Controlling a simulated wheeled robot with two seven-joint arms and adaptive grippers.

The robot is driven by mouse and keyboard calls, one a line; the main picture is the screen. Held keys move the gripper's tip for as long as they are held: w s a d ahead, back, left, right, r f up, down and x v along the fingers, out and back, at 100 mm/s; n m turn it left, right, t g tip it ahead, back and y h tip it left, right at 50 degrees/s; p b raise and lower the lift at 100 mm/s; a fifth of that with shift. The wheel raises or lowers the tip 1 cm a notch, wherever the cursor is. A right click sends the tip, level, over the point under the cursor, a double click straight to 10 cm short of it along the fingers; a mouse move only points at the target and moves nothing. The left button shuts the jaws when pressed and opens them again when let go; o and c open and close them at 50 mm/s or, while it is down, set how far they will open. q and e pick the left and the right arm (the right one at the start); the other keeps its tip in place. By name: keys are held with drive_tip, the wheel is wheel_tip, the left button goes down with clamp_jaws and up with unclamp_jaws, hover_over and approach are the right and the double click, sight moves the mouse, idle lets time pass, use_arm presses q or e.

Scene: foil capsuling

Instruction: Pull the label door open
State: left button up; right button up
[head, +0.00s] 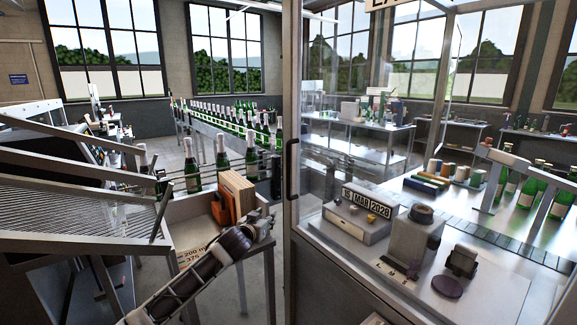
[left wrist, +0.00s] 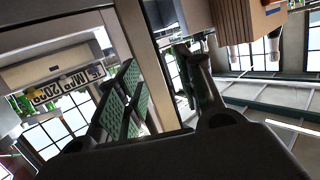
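The label door is a clear glass panel in a pale metal frame (head: 294,80), standing upright right of the middle of the head view. It looks closed, though its far edge is hard to make out. A black vertical bar handle (head: 291,170) is on its left frame post. My left gripper (head: 266,220) is below and left of the handle, apart from it in the head view. In the left wrist view the fingers of my left gripper (left wrist: 160,80) are spread, with the pale door post (left wrist: 143,50) beyond them. I see nothing held. My right gripper is out of view.
Behind the glass, a date stamp block (head: 366,202) and grey devices stand on a counter. A bin holding brown cartons (head: 236,195) is just behind my left gripper. Green bottles (head: 222,158) line a conveyor at the left. Floor shows between bin and door.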

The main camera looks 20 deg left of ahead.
sight(288, 164)
use_arm(q)
drive_tip(key=s+d+r+t, duration=0.1)
drive_tip(key=s+d+r, duration=0.1)
drive_tip(key=r, duration=0.7)
drive_tip(key=s+d+r+t+h, duration=0.1)
drive_tip(key=s+d+r, duration=0.1)
drive_tip(key=r, duration=0.7)
drive_tip(key=shift+s+d+t, duration=0.3)
drive_tip(key=shift+s+d, duration=0.05)
drive_tip(key=shift+d, duration=0.25)
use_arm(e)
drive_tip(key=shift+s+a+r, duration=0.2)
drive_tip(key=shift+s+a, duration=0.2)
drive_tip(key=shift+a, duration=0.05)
use_arm(q)
drive_tip(key=shift+w, duration=0.15)
